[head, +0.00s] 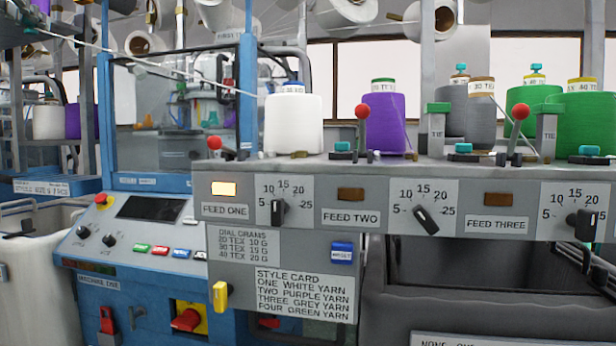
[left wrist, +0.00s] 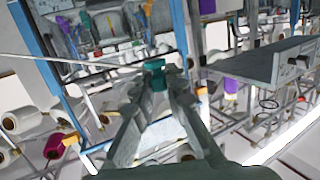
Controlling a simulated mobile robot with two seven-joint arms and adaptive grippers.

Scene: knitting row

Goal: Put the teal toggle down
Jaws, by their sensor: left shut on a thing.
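In the left wrist view my left gripper (left wrist: 155,88) is shut on a small teal toggle (left wrist: 155,75), which shows at the tips of its fingers. The toggle looks held clear of any surface, with the machine's frame behind it. I cannot pick out this gripper or its toggle surely in the head view. My right gripper is not in view.
A grey feed rail (head: 380,168) crosses the head view, bearing a white cone (head: 293,124), a purple cone (head: 386,124) and grey and green cones. Red-knobbed levers (head: 362,112) stand up along it. The feed one lamp (head: 223,189) is lit. A blue frame (head: 105,110) stands left.

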